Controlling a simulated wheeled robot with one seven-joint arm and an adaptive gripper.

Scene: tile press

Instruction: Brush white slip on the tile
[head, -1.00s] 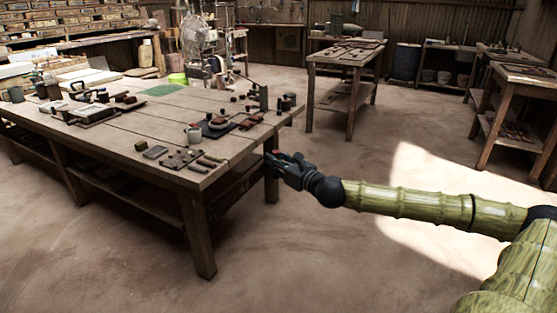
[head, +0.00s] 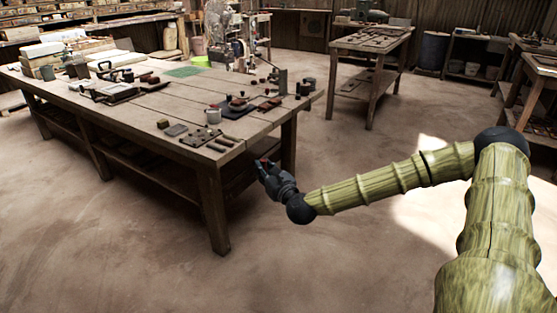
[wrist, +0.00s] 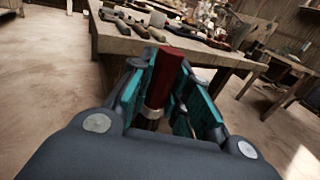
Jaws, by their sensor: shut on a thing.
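My gripper (head: 264,166) is in front of the near right end of the wooden worktable (head: 150,106), below its top and off its edge. It is shut on a dark red handled tool with a pale metal band (wrist: 168,75), likely the brush; its lower end is dark and partly hidden between the fingers. On the table, a pale grey cup (head: 213,115) stands near a dark mat (head: 229,112) with small reddish pieces on it. I cannot tell which piece is the tile, nor whether the cup holds white slip.
A press-like metal frame (head: 116,90) sits farther left. A second table (head: 370,42) stands behind. The floor around my arm is clear.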

